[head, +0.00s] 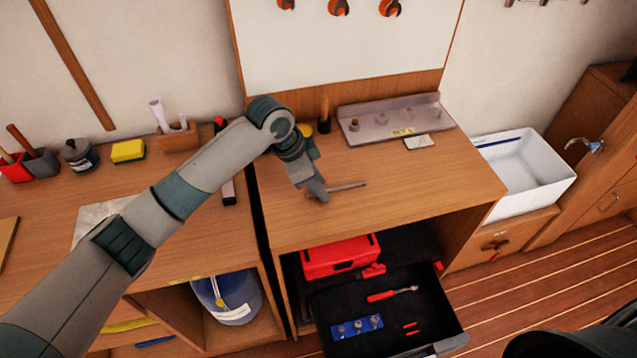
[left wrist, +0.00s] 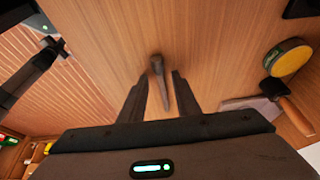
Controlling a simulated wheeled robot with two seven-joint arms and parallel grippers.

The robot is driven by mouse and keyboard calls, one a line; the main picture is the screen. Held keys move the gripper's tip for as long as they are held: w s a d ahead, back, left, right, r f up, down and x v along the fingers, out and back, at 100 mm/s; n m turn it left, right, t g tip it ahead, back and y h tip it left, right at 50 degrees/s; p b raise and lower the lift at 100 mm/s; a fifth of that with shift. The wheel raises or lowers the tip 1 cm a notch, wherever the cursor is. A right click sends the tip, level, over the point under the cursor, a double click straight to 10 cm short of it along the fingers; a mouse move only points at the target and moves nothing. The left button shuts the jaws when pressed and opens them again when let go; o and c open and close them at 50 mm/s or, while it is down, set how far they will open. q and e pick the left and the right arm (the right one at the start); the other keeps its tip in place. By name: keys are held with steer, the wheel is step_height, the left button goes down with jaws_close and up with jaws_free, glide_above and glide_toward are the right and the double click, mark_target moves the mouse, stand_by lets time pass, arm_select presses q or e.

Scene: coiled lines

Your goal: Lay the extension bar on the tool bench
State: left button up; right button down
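The extension bar (head: 348,187), a thin grey rod, shows at the left-middle of the wooden tool bench (head: 430,185), level and just above or on its top. My left gripper (head: 320,193) is low over the bench at the bar's left end. In the left wrist view, the bar (left wrist: 160,82) lies between the two spread fingers (left wrist: 160,97), with a gap on each side. Its thicker end points away from the palm. I cannot tell whether it rests fully on the wood.
A metal tray (head: 395,120) with sockets and a small white card (head: 419,142) are at the bench's back. A wood-handled tool (head: 324,112) stands at the back left. Below, an open drawer (head: 385,305) holds tools. A white sink (head: 525,172) is right.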

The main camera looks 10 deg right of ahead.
arm_select(q)
steer(key=b+v, duration=0.2)
steer(key=v, duration=1)
steer(key=shift+b, duration=0.35)
steer(key=shift+s, duration=0.1)
stand_by(0.5)
